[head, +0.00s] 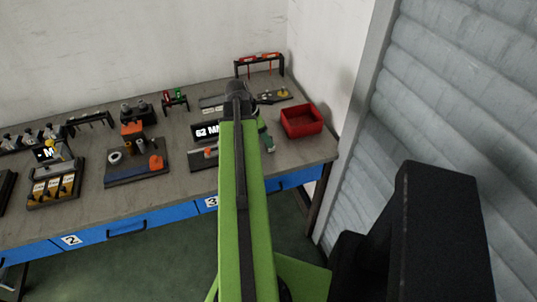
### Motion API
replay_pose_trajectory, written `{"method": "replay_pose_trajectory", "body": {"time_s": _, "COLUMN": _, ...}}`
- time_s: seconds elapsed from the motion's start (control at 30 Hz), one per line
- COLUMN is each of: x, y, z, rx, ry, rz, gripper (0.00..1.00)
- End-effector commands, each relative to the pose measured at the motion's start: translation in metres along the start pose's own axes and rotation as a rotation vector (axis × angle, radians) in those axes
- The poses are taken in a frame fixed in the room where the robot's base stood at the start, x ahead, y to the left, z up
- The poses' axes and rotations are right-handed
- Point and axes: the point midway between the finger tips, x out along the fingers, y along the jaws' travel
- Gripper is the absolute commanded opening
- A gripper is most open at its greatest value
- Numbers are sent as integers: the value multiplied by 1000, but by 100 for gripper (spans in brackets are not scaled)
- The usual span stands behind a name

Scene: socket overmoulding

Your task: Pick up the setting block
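I cannot single out the setting block for certain. The station with the "62 MM" display (207,131) stands on the workbench, just left of my arm, with a small orange piece (209,153) on its dark base. My green arm reaches forward over the bench and hides the right part of this station. The dark end (239,98) of the visible arm link is above the bench. My gripper's fingers cannot be made out, and whether they hold anything is not visible.
A red bin (302,121) stands at the bench's right end, near a rack with red-handled tools (259,59). A dark fixture with orange parts (137,163) and one with yellow parts (54,184) lie left. A grey shutter (450,110) is close on the right.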

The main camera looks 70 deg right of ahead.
Motion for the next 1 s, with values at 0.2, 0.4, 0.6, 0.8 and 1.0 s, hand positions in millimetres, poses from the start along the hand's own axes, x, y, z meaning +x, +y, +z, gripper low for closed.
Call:
{"method": "replay_pose_trajectory", "body": {"time_s": 0.2, "x": 17, "y": 0, "z": -2, "rx": 1, "ry": 0, "rz": 0, "gripper": 62}}
{"method": "replay_pose_trajectory", "body": {"time_s": 0.4, "x": 51, "y": 0, "z": -2, "rx": 0, "ry": 0, "rz": 0, "gripper": 62}}
{"method": "replay_pose_trajectory", "body": {"time_s": 0.6, "x": 50, "y": 0, "z": 0, "rx": -1, "ry": 0, "rz": 1, "gripper": 62}}
{"method": "replay_pose_trajectory", "body": {"time_s": 0.8, "x": 49, "y": 0, "z": 0, "rx": -1, "ry": 0, "rz": 1, "gripper": 44}}
{"method": "replay_pose_trajectory", "body": {"time_s": 1.0, "x": 49, "y": 0, "z": 0, "rx": -2, "ry": 0, "rz": 1, "gripper": 17}}
